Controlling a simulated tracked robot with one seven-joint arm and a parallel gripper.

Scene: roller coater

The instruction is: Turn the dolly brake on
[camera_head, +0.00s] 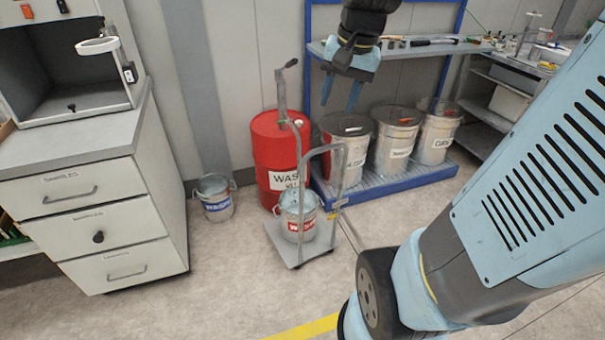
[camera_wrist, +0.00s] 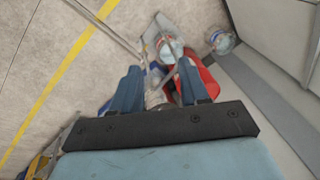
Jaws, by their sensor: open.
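The dolly (camera_head: 287,244) is a small grey platform on the floor with an upright tubular handle (camera_head: 343,165). A metal bucket (camera_head: 297,215) with a red label stands on its platform. In the wrist view the dolly platform (camera_wrist: 150,34) and the bucket (camera_wrist: 170,48) show beyond the fingers. I cannot make out the brake for certain. My gripper (camera_head: 342,95) points down in front of the blue rack, above and apart from the dolly. Its two fingers are spread with nothing between them; they also show in the wrist view (camera_wrist: 158,82).
A red waste drum (camera_head: 272,150) with a hand pump stands behind the dolly. Several metal drums (camera_head: 397,140) stand on a blue pallet (camera_head: 385,187) to its right. A blue-labelled bucket (camera_head: 215,197) and a drawer cabinet (camera_head: 100,210) are at left. Floor in front is clear.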

